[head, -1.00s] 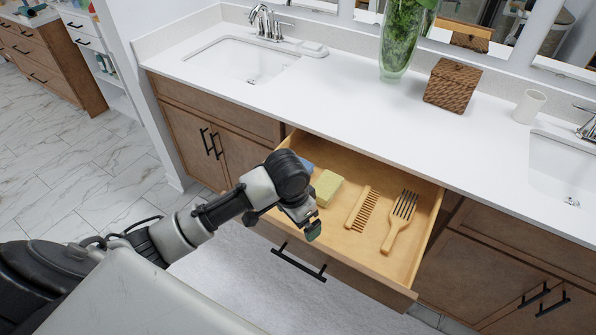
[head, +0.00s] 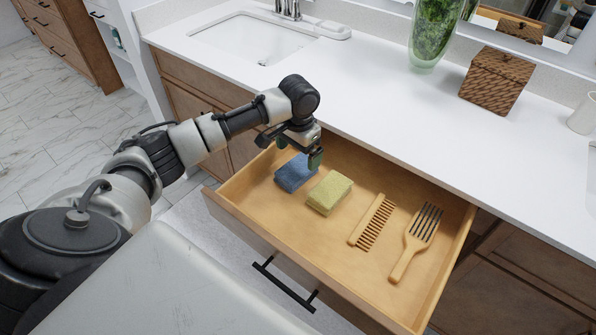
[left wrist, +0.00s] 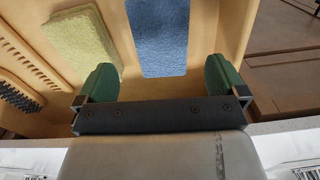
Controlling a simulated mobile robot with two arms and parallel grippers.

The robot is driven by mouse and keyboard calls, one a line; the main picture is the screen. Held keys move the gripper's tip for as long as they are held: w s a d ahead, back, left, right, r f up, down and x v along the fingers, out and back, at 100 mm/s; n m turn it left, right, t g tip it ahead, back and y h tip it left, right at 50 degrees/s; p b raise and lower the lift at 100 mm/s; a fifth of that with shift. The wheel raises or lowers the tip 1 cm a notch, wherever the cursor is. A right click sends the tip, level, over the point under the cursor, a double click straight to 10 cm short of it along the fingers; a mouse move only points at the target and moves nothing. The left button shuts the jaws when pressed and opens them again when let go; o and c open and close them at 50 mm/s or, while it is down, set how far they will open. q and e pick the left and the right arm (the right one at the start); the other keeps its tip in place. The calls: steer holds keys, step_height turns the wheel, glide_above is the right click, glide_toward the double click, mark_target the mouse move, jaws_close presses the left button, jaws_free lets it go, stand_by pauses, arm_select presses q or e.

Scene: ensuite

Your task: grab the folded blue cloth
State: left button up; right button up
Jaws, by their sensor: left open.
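The folded blue cloth (head: 295,172) lies in the left part of the open wooden drawer (head: 345,264). My left gripper (head: 291,156) is over the back left of the drawer, above and just behind the cloth. In the left wrist view the cloth (left wrist: 158,38) lies ahead, between the lines of the two green fingertips (left wrist: 160,82), which are apart with nothing between them. The cloth's far end is cut off by that picture's edge. My right gripper is not in view.
A yellow-green folded cloth or sponge (head: 330,192) lies just right of the blue cloth. A wooden comb (head: 372,222) and a brush (head: 418,240) lie further right in the drawer. The white counter (head: 380,100) runs behind, with a sink (head: 255,42) and a woven box (head: 496,80).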

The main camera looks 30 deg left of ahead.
mark_target(297, 168)
arm_select(q)
steer(key=shift+f, duration=0.5)
step_height(297, 168, down, 5)
steer(key=shift+s+a, duration=0.15)
steer(key=shift+f, duration=0.3)
steer(key=shift+c, duration=1.4)
steer(key=c, duration=0.7)
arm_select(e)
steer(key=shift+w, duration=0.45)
arm_select(q)
steer(key=shift+r, duration=0.1)
